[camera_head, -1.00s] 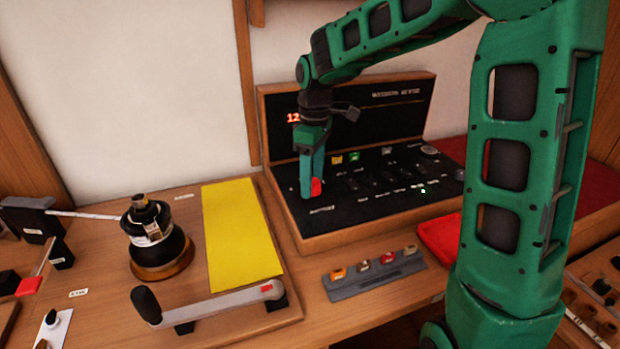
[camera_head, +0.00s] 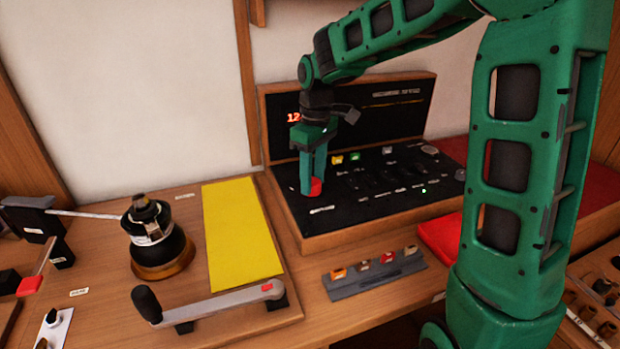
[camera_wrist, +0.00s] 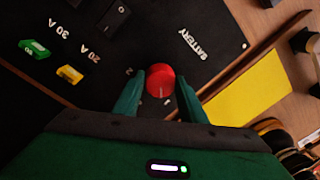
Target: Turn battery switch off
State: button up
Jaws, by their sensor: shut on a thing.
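The red battery switch knob (camera_wrist: 161,82) sits on the black panel (camera_head: 370,200), beside the white word BATTERY in the wrist view. A pale line shows on its face. In the head view the red knob (camera_head: 316,187) shows at the panel's left front, partly behind a fingertip. My gripper (camera_head: 312,188) points down onto it. In the wrist view my gripper's fingers (camera_wrist: 162,92) stand one on each side of the knob, shut on it. The fingers hide part of the knob's sides and the marks around it.
Green (camera_wrist: 34,49) and yellow (camera_wrist: 70,74) fuses sit on the panel near the knob. The panel lies in an open wooden case. A yellow sheet (camera_head: 240,235), a winch (camera_head: 155,240) and a crank handle (camera_head: 210,303) lie to the left. A grey rack (camera_head: 375,275) stands in front.

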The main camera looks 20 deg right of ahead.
aim_at(315, 181)
jog(key=m, duration=0.4)
jog(key=shift+m, duration=0.3)
jog(key=shift+a+m+t, duration=0.1)
jog(key=shift+m+t, duration=0.2)
jog(key=shift+m, duration=2)
jog(key=o, duration=1.1)
jog(key=shift+s, duration=0.1)
jog(key=shift+c, duration=0.2)
jog(key=shift+r, duration=0.15)
notch_tip(315, 181, up, 10)
jog(key=shift+d+r, duration=0.25)
jog(key=shift+d, duration=0.05)
